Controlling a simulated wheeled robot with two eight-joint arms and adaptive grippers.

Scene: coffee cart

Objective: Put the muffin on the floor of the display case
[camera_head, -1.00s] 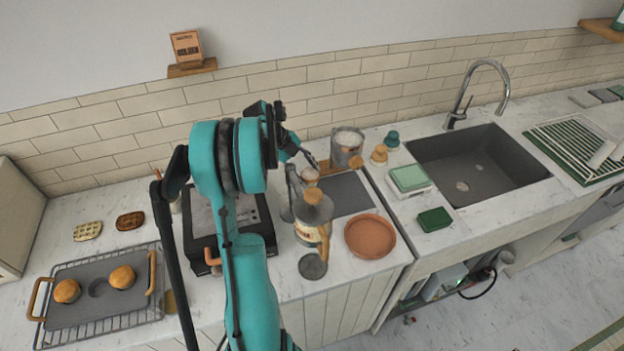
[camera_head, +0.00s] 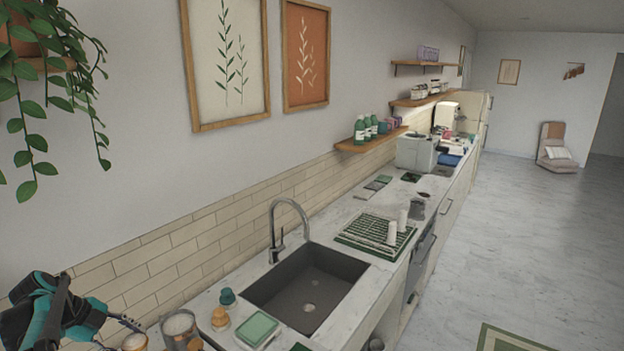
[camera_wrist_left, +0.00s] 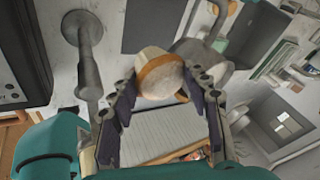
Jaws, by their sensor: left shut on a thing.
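My left gripper (camera_head: 125,325) is at the lower left of the head view, over the counter left of the sink. In the left wrist view its fingers (camera_wrist_left: 162,88) are closed on a round thing with a pale face and a tan-brown band, which looks like the muffin (camera_wrist_left: 158,76). In the head view the muffin (camera_head: 135,342) shows just below the fingertips, partly cut off by the frame edge. I cannot make out the display case for sure. My right gripper is not in view.
A sink (camera_head: 308,288) with a tall faucet (camera_head: 278,225) lies right of my left gripper. A metal canister (camera_head: 180,328) stands close beside the muffin. Beyond the sink are a green dish rack (camera_head: 375,236) and a white appliance (camera_head: 416,152). The floor (camera_head: 480,230) at right is open.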

